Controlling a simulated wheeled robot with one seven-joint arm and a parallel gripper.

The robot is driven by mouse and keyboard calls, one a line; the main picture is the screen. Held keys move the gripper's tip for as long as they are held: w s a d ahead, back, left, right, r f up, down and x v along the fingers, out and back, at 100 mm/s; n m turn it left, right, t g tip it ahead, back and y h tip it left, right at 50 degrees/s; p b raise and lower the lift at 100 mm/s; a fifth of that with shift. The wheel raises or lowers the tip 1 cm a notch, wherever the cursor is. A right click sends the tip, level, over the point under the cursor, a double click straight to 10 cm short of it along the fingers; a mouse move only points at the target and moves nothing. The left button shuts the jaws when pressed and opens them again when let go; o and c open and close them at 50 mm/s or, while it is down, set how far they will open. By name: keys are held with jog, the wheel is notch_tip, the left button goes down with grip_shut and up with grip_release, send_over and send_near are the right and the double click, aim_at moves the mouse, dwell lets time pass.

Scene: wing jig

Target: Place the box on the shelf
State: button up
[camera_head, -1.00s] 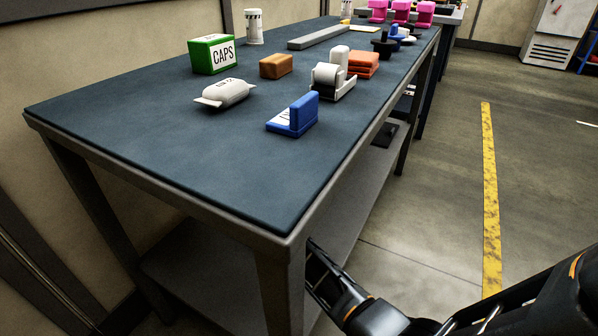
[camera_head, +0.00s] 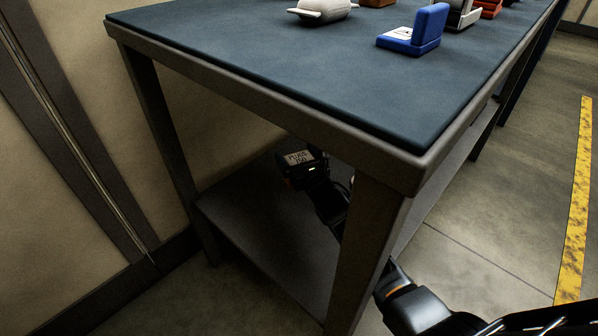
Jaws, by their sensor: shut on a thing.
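The shelf (camera_head: 262,222) is the grey lower board under the workbench. My arm reaches in from the lower right, past the bench's front leg, into the space above the shelf. My gripper (camera_head: 312,170) is under the tabletop, shut on a dark box (camera_head: 299,160) with a pale printed label. The box is above the shelf, towards its back; whether its underside touches the shelf I cannot tell. The fingertips are mostly hidden by the box and the shade.
The bench leg (camera_head: 362,245) stands close to my arm. The shelf's left part is bare. A yellow floor line (camera_head: 577,200) runs at the right.

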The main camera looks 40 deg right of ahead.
jog(key=shift+f+b, duration=1.05)
jog(key=shift+f, duration=0.8)
jog(key=shift+f, duration=0.2)
jog(key=o, duration=0.8)
jog(key=shift+r, duration=0.1)
jog(key=shift+r, duration=0.15)
jog(key=p+v, duration=0.3)
jog(key=v, duration=0.9)
jog(key=shift+s, duration=0.1)
